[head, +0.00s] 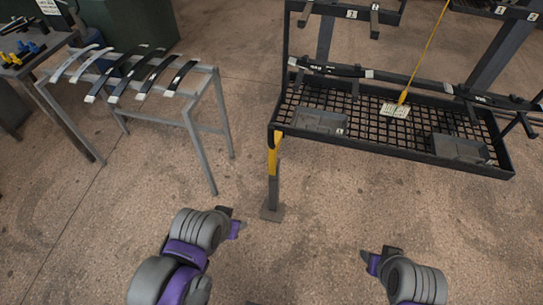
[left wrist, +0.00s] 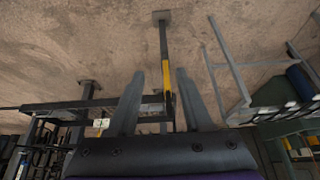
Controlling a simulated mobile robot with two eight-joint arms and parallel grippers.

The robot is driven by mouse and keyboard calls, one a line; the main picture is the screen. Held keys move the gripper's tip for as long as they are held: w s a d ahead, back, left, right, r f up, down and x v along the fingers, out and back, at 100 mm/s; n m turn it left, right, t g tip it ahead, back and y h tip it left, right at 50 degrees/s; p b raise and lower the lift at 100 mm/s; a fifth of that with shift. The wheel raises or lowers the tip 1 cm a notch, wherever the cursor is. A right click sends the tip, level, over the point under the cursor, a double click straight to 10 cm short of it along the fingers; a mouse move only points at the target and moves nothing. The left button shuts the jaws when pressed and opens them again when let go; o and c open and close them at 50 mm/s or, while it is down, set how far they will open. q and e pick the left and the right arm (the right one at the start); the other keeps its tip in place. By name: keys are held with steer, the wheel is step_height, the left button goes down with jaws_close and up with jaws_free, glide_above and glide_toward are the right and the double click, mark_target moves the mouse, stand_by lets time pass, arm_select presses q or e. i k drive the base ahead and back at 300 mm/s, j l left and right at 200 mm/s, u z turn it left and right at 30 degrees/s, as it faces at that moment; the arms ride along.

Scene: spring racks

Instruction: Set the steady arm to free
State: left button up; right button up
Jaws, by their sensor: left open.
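A black rack (head: 395,160) with a mesh tray stands at the right in the head view. A leg or arm (head: 273,155) with a yellow upper part goes down from its front left corner to a square foot (head: 271,211) on the floor. I take this for the steady arm, but cannot be sure. In the left wrist view its yellow part (left wrist: 169,100) shows just beyond my fingers. My left gripper (head: 238,228) is open and empty, apart from the leg; its fingers show in the left wrist view (left wrist: 160,76). My right gripper (head: 370,263) is over the floor; its opening is unclear.
A grey metal stand (head: 205,110) with several curved leaf strips (head: 150,75) is at the left. A table (head: 35,60) with blue and yellow items stands farther left. The floor between is clear.

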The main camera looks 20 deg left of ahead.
mark_target(276, 135)
steer(key=i+j, duration=0.15)
steer(key=i, duration=0.3)
steer(key=i+j, duration=0.15)
steer(key=i, duration=0.35)
steer(key=j+u, duration=0.05)
